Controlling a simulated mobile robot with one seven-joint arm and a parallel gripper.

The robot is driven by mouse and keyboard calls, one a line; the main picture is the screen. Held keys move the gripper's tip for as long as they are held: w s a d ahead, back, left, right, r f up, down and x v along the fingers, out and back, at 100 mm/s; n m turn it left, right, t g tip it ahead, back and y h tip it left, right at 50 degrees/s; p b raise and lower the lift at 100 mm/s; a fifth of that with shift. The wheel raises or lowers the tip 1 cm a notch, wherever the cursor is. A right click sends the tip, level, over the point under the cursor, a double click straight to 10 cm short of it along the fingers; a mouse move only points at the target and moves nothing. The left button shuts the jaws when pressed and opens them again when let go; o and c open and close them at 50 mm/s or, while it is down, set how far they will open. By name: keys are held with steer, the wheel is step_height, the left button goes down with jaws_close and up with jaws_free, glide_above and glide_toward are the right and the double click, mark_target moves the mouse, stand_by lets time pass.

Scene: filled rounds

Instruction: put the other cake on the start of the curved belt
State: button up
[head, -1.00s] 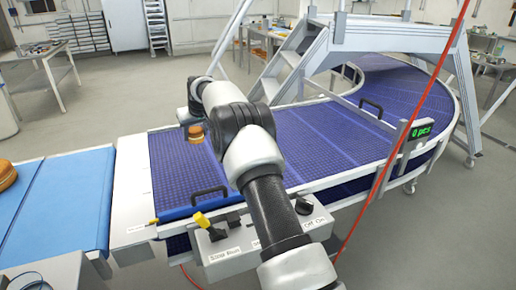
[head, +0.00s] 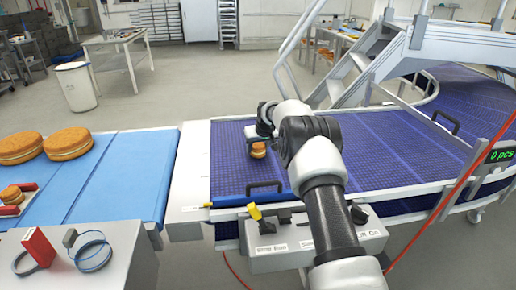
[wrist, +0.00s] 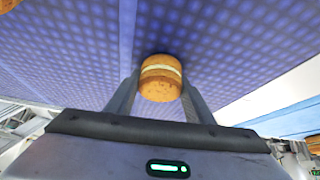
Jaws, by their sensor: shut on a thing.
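My gripper (head: 259,138) is over the start of the purple curved belt (head: 229,170). It is shut on a small golden filled cake (head: 258,151), which has a pale filling band. In the wrist view the cake (wrist: 160,79) sits upright between the two fingers, with the purple belt behind it. I cannot tell whether its base touches the belt. Part of another orange-brown round (wrist: 8,4) shows at the top left corner of the wrist view. My arm hides part of the belt in the head view.
A black handle (head: 265,187) and a control box (head: 310,235) stand at the front edge. The counter (head: 500,155) reads 0 pcs.

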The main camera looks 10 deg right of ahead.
steer(key=shift+f, duration=0.2)
steer(key=o, duration=0.7)
steer(key=shift+o, duration=0.2)
steer(key=shift+r, duration=0.1)
